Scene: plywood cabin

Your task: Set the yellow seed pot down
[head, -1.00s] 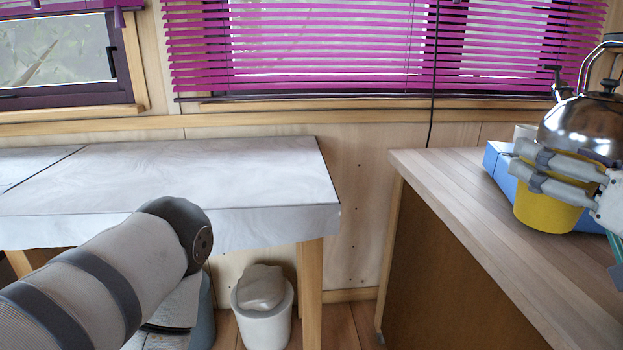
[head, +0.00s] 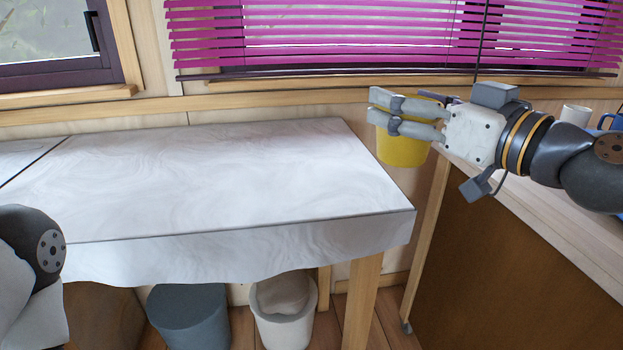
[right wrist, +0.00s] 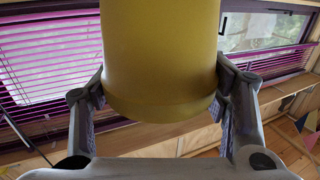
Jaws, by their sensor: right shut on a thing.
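The yellow seed pot (head: 401,150) is held upright by my right gripper (head: 405,117), in the air near the right end of the white-covered table (head: 230,190). In the right wrist view the pot (right wrist: 160,60) fills the space between the two fingers of the gripper (right wrist: 160,100), which press on its sides. The pot is clear of the table and of the wooden counter. My left gripper is not in view; only part of my left arm shows at the lower left.
The table top is bare. A wooden counter (head: 510,190) at the right carries a white cup (head: 575,115) and a blue mug (head: 612,122). Under the table stand a white bin (head: 284,318) and a grey bin (head: 190,318). A gap separates table and counter.

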